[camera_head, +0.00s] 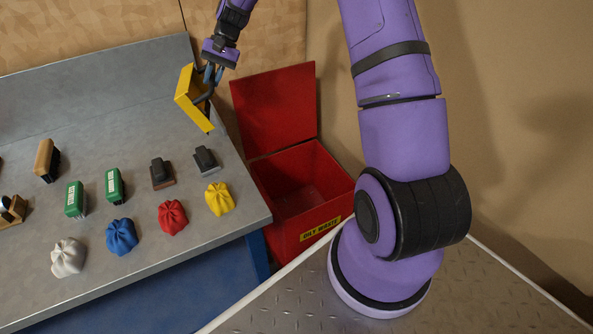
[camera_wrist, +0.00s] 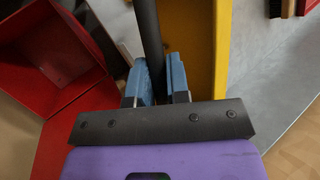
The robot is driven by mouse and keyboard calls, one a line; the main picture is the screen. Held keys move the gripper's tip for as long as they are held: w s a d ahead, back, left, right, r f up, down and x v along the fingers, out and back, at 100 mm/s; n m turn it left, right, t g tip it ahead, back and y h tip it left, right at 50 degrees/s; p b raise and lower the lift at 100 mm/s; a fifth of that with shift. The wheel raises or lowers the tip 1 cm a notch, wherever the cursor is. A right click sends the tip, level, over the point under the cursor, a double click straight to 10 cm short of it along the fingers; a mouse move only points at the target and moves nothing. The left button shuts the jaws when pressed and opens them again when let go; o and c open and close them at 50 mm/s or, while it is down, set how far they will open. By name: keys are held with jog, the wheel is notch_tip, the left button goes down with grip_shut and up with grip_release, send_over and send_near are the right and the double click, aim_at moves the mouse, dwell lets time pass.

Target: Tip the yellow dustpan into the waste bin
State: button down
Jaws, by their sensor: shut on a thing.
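The yellow dustpan (camera_head: 191,97) is held up in the air above the right end of the bench in the head view, tilted on its side. My gripper (camera_head: 211,74) is shut on its dark handle. In the wrist view the blue fingers of my gripper (camera_wrist: 162,82) close around the dark handle (camera_wrist: 149,35), with the yellow pan (camera_wrist: 222,45) just to the right. The red waste bin (camera_head: 329,215) stands on the floor right of the bench with its lid up. Its inside looks empty. The dustpan is left of the bin opening, not over it. Whether the pan holds anything cannot be seen.
On the bench (camera_head: 110,265) lie white, blue, red and yellow (camera_head: 220,199) cloth bundles. Several brushes and blocks, such as a green brush (camera_head: 115,185), stand behind them. The raised bin lid (camera_head: 275,108) stands close right of the dustpan. A wall is behind.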

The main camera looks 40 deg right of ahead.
jog(key=shift+r, duration=3)
